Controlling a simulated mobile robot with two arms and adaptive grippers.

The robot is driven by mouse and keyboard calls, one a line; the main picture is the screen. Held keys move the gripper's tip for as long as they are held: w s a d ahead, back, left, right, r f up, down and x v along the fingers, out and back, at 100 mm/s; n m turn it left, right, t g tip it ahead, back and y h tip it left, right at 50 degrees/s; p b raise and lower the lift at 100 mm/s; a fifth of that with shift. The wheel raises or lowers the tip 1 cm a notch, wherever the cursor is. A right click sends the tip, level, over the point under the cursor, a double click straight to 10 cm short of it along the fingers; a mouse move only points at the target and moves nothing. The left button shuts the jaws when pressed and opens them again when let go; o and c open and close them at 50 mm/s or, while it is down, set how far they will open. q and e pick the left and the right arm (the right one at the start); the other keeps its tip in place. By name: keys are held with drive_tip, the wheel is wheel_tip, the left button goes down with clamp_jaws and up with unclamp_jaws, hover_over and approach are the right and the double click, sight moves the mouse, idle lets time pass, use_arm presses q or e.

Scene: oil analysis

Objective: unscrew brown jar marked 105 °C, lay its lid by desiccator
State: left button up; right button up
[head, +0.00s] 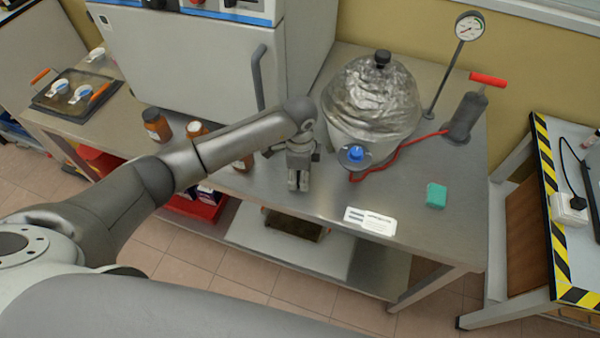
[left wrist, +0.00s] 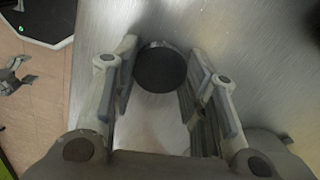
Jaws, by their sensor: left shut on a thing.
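My left gripper (head: 298,187) points down close above the bench, in front and left of the desiccator (head: 372,100). In the left wrist view, its fingers (left wrist: 166,78) are shut on a round dark lid (left wrist: 160,70), with bare metal bench around it. Brown jars stand along the oven front: one (head: 156,125) has a dark lid, and another (head: 196,129) shows a pale, orange-brown top. A third (head: 242,162) is mostly hidden by my left arm. The 105 °C marking is not legible.
A gauge (head: 469,26) stands behind. A white card (head: 370,221) and green block (head: 436,195) lie near the front edge. The bench between them is clear.

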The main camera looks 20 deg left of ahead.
use_arm(q)
drive_tip(key=shift+f, duration=0.2)
drive_tip(key=o, duration=1.1)
